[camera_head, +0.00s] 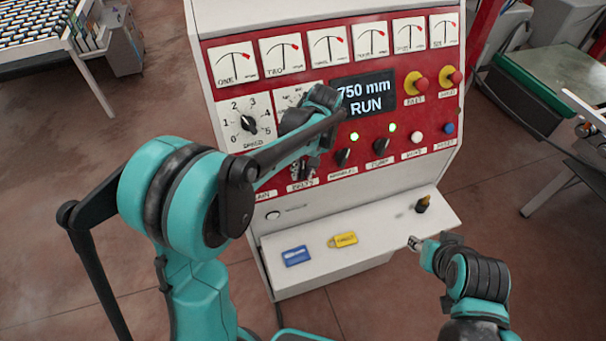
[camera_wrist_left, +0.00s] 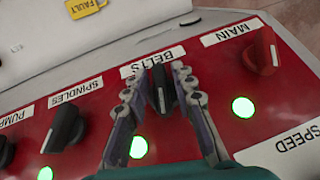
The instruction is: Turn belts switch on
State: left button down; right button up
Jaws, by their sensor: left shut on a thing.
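A green lamp (camera_wrist_left: 138,147) beside this knob is lit. In the head view my left gripper (camera_head: 306,167) is at the panel's lower row, and my arm hides most of the knob; the BELTS label (camera_head: 303,185) shows below. My right gripper (camera_head: 414,243) is near the lower shelf, away from the switches; its opening is unclear.
The red main knob (camera_wrist_left: 262,52) and black spindles knob (camera_wrist_left: 64,128) flank the belts switch closely. The display (camera_head: 366,103) reads 750 mm RUN. Blue (camera_head: 296,256) and yellow (camera_head: 343,240) tags lie on the shelf (camera_head: 380,245). Red emergency buttons (camera_head: 415,84) sit upper right.

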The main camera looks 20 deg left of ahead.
pick_arm(q)
jog(key=shift+w+m+g+y+b, duration=0.15)
jog(key=shift+m+g+y+b, duration=0.35)
jog(key=shift+m+y+b, duration=0.65)
jog(key=shift+a+y, duration=0.1)
jog(key=shift+y, duration=0.35)
jog(key=c, duration=1.5)
grip_release()
jog(key=shift+c, duration=0.2)
jog(key=shift+w, duration=0.15)
jog(key=v, duration=1.2)
jog(key=shift+w+a+f, duration=0.1)
